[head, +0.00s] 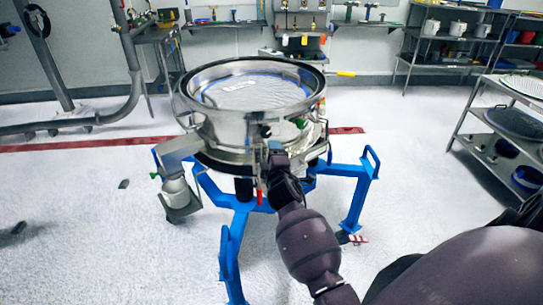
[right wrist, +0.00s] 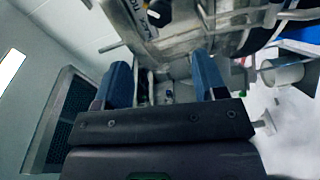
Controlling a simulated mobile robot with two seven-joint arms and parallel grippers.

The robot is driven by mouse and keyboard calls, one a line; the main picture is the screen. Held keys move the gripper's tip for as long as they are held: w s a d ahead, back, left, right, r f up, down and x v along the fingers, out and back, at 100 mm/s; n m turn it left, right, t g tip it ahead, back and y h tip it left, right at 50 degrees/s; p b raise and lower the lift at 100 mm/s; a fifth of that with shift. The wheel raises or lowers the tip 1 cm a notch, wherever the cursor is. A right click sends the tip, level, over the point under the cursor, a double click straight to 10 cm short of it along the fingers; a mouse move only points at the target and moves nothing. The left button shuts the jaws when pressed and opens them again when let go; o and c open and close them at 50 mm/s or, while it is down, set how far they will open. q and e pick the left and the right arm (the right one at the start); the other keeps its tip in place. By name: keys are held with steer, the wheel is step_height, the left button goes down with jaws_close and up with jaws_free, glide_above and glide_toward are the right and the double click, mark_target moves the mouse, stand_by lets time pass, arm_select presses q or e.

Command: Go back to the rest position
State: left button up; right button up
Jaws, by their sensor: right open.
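The powder sifter (head: 235,120) is a round steel drum with a mesh top, standing on a blue frame (head: 231,235) in the middle of the head view. My right arm reaches in from the lower right. My right gripper (head: 277,155) is at the front of the drum's side, partly hidden by its own wrist. In the right wrist view my right gripper (right wrist: 162,78) has its two blue fingers apart, close to the sifter's metal side (right wrist: 170,35). Small metal fittings show between the fingers; I cannot tell whether they touch. My left gripper is not in view.
A steel shelf rack (head: 493,140) with trays stands at the right. A pipe (head: 125,85) runs along the left. Shelves with pots (head: 457,28) line the back wall. The white floor (head: 75,220) at the left front is mostly clear.

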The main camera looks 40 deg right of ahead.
stand_by(0.6)
steer(key=s+a+f+m+y, duration=0.45)
steer(key=s+a+m, duration=0.25)
steer(key=m, duration=0.2)
steer(key=s+a+f+g+y, duration=0.1)
steer(key=s+a+f+g, duration=0.1)
steer(key=s+f, duration=0.4)
steer(key=s+a+f+m+g+y, duration=0.1)
steer(key=s+f, duration=0.6)
steer(key=s, duration=0.8)
steer(key=shift+s+a+g+y, duration=0.35)
steer(key=shift+s+a+g, duration=0.05)
steer(key=shift+a+g, duration=0.55)
steer(key=shift+f, duration=0.1)
